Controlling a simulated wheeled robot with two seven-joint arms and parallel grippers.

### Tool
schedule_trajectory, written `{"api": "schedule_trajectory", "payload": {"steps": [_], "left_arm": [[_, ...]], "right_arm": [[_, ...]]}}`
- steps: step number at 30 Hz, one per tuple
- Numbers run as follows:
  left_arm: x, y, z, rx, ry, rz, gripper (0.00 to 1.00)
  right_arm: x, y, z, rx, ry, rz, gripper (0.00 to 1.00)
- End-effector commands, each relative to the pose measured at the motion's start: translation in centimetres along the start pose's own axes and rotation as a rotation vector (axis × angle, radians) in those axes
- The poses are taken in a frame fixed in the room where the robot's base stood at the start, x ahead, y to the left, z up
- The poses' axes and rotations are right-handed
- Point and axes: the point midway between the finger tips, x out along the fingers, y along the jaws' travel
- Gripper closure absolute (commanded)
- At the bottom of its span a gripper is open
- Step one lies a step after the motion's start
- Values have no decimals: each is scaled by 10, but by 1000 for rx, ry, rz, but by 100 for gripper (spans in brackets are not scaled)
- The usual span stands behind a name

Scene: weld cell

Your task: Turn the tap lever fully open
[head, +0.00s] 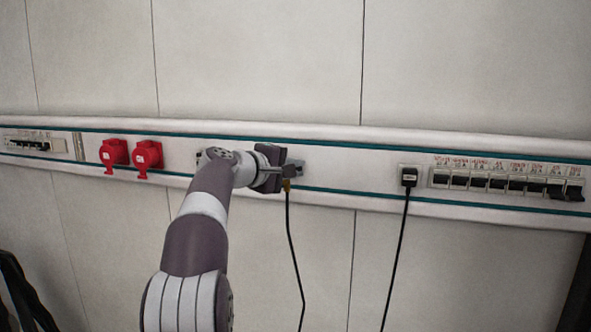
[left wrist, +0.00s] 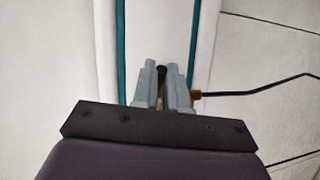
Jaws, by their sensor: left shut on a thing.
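My left gripper (head: 294,168) is up against the white wall rail, its arm rising from the bottom of the head view. In the left wrist view its two grey fingers (left wrist: 162,85) are closed around a small dark piece (left wrist: 161,72), which I take to be the tap lever. Most of the lever and the tap body is hidden by the fingers and the hand, so its angle cannot be told. A brass fitting (head: 287,185) with a black hose shows just below the gripper; it also shows right of the fingers in the left wrist view (left wrist: 196,95). My right gripper is out of view.
The white rail (head: 345,170) with teal stripes crosses the wall. Red sockets (head: 148,156) are left of my arm. A black plug (head: 408,177) with a hanging cable and a row of breakers (head: 505,184) are to the right. The rail between is bare.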

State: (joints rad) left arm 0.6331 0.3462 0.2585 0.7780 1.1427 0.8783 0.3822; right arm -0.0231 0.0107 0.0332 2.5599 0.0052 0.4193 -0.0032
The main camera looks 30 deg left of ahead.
Motion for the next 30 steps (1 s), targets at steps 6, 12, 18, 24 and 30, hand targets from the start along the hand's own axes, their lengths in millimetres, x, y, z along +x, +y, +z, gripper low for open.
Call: {"api": "schedule_trajectory", "payload": {"steps": [6, 12, 18, 24, 30], "left_arm": [[-1, 2, -1, 3, 2, 4, 100], [-1, 2, -1, 3, 3, 5, 71], [0, -1, -1, 1, 1, 0, 61], [0, -2, -1, -1, 1, -2, 61], [1, 0, 1, 0, -1, -3, 61]], "right_arm": [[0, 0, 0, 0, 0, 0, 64], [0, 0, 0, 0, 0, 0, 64], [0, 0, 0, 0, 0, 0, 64], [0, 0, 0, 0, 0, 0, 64], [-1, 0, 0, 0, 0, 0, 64]]}}
